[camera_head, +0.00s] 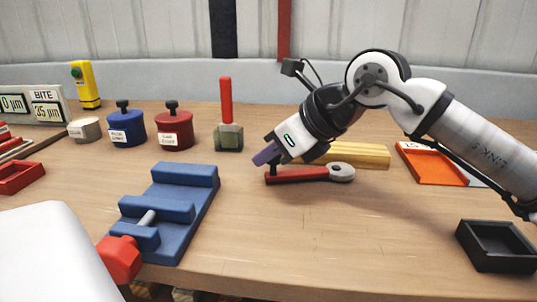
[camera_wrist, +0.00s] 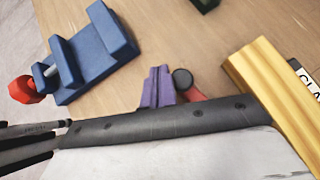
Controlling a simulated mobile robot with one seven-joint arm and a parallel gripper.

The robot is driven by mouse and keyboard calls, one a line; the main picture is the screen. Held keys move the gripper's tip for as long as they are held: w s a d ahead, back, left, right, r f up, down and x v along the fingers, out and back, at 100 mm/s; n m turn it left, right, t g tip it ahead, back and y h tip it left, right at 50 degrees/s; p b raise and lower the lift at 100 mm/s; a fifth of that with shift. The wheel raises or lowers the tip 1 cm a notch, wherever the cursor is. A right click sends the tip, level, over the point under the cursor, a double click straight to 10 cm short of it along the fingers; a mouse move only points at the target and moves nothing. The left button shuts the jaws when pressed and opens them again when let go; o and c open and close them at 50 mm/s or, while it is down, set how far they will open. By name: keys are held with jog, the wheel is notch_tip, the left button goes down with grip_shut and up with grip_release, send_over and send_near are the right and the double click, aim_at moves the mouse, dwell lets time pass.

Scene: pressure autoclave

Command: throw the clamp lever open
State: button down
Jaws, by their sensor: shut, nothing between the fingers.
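A red lever (camera_head: 300,175) with a round grey end (camera_head: 342,172) on its right lies low over the wooden bench; it looks like the clamp lever. A small dark knob stands at its left end, and the knob shows in the wrist view (camera_wrist: 182,78) with a bit of red behind it. My gripper (camera_head: 266,155) has purple fingers and is shut and empty. In the wrist view the fingertips (camera_wrist: 157,82) are just left of the knob, very close; I cannot tell whether they touch. My gripper hides most of the lever in the wrist view.
A yellow block (camera_head: 350,155) lies just behind the lever. A blue vise (camera_head: 185,205) with a red knob (camera_head: 119,260) is front left. A red-handled stamp (camera_head: 226,105), a red pot (camera_head: 174,130) and a blue pot (camera_head: 127,127) stand behind. A black tray (camera_head: 497,247) is front right.

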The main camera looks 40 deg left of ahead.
jog(key=shift+w+a, duration=0.2)
jog(key=shift+a, duration=0.1)
jog(key=shift+w+a+m+t, duration=0.45)
jog(key=shift+a+m+t, duration=0.15)
jog(key=shift+m+t, duration=0.1)
dwell(0.4)
